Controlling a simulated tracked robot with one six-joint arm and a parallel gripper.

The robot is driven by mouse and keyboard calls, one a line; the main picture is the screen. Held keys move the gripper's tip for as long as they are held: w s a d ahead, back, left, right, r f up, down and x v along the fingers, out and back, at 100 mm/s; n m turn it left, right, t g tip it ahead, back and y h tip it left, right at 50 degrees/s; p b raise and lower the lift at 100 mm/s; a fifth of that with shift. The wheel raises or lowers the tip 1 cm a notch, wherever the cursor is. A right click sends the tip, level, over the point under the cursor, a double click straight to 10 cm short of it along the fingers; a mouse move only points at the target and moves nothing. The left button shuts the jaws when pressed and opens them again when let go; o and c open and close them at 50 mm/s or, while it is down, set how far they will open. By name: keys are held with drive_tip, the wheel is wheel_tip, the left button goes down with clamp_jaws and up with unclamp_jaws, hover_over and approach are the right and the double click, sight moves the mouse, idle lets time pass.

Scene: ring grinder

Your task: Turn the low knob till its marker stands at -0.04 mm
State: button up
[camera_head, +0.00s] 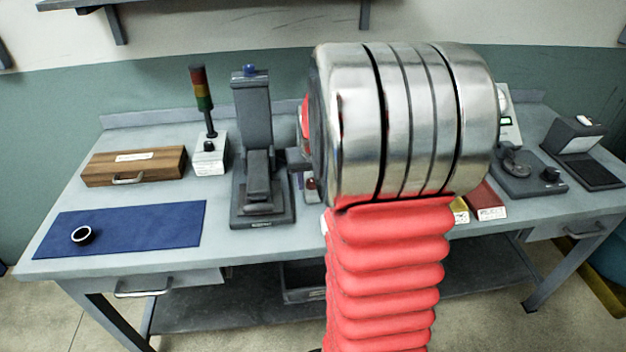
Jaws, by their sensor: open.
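I cannot make out the low knob, its marker or a -0.04 mm scale. My silver wrist and red-sleeved arm fill the middle of the view and hide the bench behind them. A pale instrument (513,127) with a small green display shows partly past the right side of my wrist; the rest of it is hidden. A dark grey device with a round top part (515,165) and a small black knob (551,174) stands to its right. My gripper is not visible, so its place relative to any knob cannot be seen.
The workbench (150,262) carries a blue mat (130,225) with a dark ring (83,236), a wooden case (133,166), a signal lamp (204,100), a grey upright machine (253,110), a red bin (487,200) and a dark grey box (574,135).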

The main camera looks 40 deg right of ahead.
clamp_jaws()
idle(0.4)
drive_tip(key=shift+n, duration=0.3)
drive_tip(key=shift+w+a+n+g+h, duration=0.15)
drive_tip(key=shift+n+h, duration=0.2)
drive_tip(key=shift+n, duration=0.85)
drive_tip(key=shift+s+d+n+g+h, duration=0.15)
drive_tip(key=shift+n+h, duration=0.2)
drive_tip(key=shift+n, duration=0.85)
drive_tip(key=shift+w+a, duration=0.1)
unclamp_jaws()
drive_tip(key=shift+r, duration=0.1)
